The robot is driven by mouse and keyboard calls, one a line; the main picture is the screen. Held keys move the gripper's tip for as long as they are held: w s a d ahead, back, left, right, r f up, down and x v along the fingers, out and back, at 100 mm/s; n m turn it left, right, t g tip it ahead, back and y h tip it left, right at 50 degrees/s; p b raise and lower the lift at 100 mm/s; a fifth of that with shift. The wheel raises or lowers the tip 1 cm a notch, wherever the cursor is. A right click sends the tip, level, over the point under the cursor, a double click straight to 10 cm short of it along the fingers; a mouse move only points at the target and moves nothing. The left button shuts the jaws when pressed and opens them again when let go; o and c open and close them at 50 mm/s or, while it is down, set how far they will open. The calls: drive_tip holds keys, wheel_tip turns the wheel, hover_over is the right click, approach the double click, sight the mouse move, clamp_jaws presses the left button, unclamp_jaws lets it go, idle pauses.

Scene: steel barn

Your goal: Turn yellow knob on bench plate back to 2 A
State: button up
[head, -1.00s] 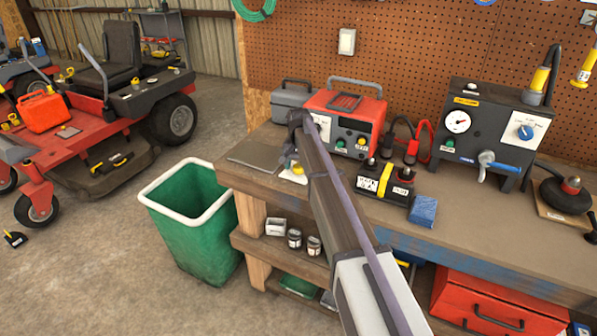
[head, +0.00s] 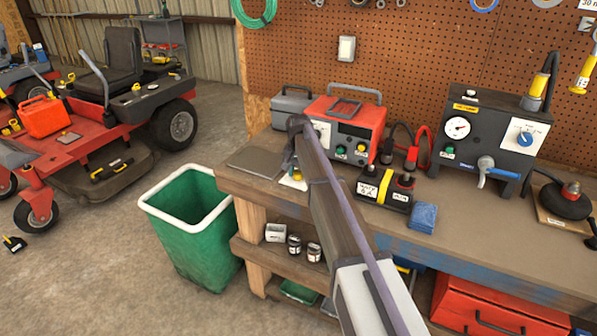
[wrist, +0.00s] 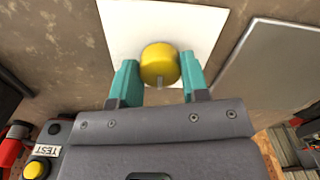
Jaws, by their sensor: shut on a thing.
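The yellow knob (wrist: 159,63) stands on a white plate (wrist: 193,20) on the bench, seen from close up in the wrist view. My gripper (wrist: 159,76) has its two teal fingers on either side of the knob and is shut on it. A small grey pointer mark shows on the knob's side facing the bottom of the picture. I cannot read any scale on the plate. In the head view my arm hides most of the gripper, and only a bit of the white plate (head: 293,183) shows beside it.
A flat grey sheet (head: 254,162) lies left of the plate. The red charger (head: 360,112) stands behind, and a black terminal block (head: 384,188) and blue sponge (head: 423,216) lie to the right. A green bin (head: 190,240) stands on the floor beside the bench.

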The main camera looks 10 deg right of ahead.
sight(299, 172)
drive_tip(key=n, duration=0.4)
drive_tip(key=shift+n, duration=2.1)
drive_tip(key=o, duration=0.9)
wheel_tip(299, 172, up, 11)
drive_tip(key=p, duration=1)
drive_tip(key=shift+f+p, duration=0.1)
drive_tip(key=shift+p, duration=0.3)
